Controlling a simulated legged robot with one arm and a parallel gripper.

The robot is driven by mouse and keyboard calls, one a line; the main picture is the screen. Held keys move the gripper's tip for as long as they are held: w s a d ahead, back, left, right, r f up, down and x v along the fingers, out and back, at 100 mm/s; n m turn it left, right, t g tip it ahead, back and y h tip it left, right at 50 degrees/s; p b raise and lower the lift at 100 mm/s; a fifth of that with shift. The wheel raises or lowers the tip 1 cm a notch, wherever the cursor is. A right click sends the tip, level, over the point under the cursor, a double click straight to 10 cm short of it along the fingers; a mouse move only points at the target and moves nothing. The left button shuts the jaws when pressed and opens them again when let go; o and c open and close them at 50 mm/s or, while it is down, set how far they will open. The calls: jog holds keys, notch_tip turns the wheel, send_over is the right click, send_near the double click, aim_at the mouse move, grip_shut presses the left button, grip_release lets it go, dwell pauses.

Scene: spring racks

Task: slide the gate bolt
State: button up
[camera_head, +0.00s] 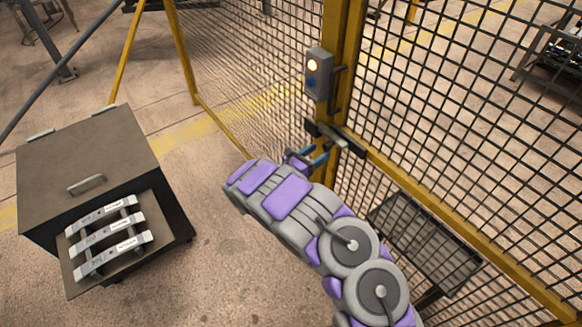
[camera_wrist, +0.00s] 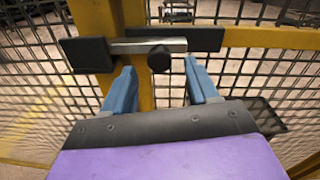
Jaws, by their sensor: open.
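The gate bolt (camera_wrist: 135,46) is a pale metal bar with a round black knob (camera_wrist: 159,58), in the wrist view just beyond my fingertips. Its left end meets a black block (camera_wrist: 87,54) and its right part runs by a black plate (camera_wrist: 205,39). My gripper (camera_wrist: 160,72) is open, its blue fingers apart on the left and right of the knob. Whether a finger touches the knob or bar, I cannot tell. In the head view the bolt (camera_head: 340,144) is small and my gripper (camera_head: 310,160) is beside it, partly hidden by my arm.
Yellow posts (camera_head: 340,55) and black mesh panels (camera_head: 470,90) form the fence around the bolt. A grey box with a lit lamp (camera_head: 318,75) is fixed to the post above it. A dark cabinet (camera_head: 85,150) with labelled bars stands at the left. Floor between is clear.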

jog(key=p+v, duration=0.1)
jog(key=v, duration=1.1)
jog(key=shift+a, duration=0.3)
